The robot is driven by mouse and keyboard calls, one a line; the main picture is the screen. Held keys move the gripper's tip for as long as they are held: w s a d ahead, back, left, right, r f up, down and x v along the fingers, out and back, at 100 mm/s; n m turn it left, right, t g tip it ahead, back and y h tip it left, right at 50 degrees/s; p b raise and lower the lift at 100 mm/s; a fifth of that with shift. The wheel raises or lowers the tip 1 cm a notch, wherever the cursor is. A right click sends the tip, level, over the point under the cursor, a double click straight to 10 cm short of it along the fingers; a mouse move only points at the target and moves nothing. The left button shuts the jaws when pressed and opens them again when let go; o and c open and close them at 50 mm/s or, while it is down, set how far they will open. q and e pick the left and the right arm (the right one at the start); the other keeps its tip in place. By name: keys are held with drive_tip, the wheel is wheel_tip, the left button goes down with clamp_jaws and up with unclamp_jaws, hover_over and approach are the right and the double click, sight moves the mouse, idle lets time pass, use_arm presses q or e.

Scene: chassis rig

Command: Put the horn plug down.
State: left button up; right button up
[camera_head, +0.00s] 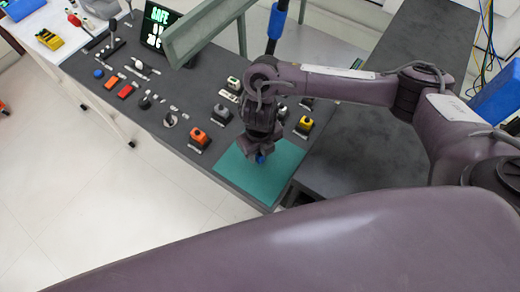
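My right gripper (259,153) points down over the green mat (278,182), its arm coming in from the right. A small blue piece, which looks like the horn plug (261,159), shows between its fingertips. The fingers appear closed on it, and most of it is hidden by them. I cannot tell whether the plug touches the mat or hangs just above it. My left gripper is not in view.
A lit "SAFE" screen (158,25) stands at the back. A grey-green frame (205,32) rises behind. The mat's front part is clear.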

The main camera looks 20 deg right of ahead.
drive_tip(key=shift+r, duration=0.1)
drive_tip(key=shift+r+p, duration=0.3)
wheel_tip(320, 180, up, 12)
drive_tip(key=p, duration=0.1)
drive_tip(key=shift+f, duration=0.2)
idle(0.5)
